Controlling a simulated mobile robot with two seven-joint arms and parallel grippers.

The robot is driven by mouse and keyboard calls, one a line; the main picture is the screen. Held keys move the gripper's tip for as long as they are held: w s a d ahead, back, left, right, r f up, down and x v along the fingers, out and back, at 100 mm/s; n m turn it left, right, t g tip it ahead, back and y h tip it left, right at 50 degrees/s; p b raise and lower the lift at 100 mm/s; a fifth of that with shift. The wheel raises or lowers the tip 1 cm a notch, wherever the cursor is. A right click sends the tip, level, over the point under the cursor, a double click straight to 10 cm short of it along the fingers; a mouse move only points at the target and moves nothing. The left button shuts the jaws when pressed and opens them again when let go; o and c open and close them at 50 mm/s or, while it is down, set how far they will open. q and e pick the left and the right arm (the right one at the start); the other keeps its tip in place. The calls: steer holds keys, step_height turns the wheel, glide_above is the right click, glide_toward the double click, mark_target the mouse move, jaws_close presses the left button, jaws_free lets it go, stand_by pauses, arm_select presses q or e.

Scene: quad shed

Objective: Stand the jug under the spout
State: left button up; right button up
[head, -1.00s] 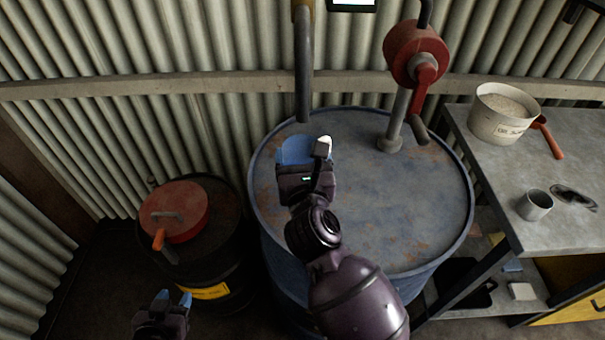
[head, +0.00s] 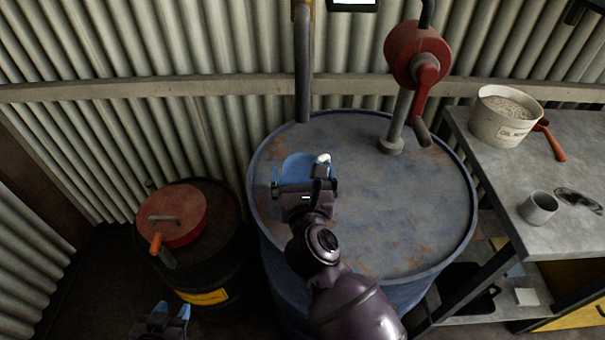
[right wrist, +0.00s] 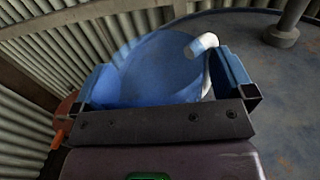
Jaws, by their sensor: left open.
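A blue jug (head: 298,167) with a white curved part (right wrist: 204,45) on its right is over the left part of the blue drum's top (head: 390,215). My right gripper (head: 304,187) has it between its fingers; in the right wrist view the blue body (right wrist: 160,70) fills most of the span between them. I cannot tell whether it touches the drum top. A grey downpipe (head: 303,80), which looks like the spout, hangs by the wall behind the jug. Its lower end is beyond the jug. My left gripper (head: 170,312) is open and empty at the bottom left.
A red hand pump (head: 415,55) rises from the drum's back right. A dark drum (head: 215,260) with a red lid (head: 175,215) stands left. A bench (head: 480,170) at right holds a tub (head: 503,118), a scoop (head: 550,142) and a grey cup (head: 538,207).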

steer(key=shift+r, duration=0.1)
steer(key=shift+s+r, duration=0.1)
steer(key=shift+r, duration=0.05)
steer(key=s+d, duration=0.1)
steer(key=s, duration=1)
steer(key=shift+s+b, duration=0.4)
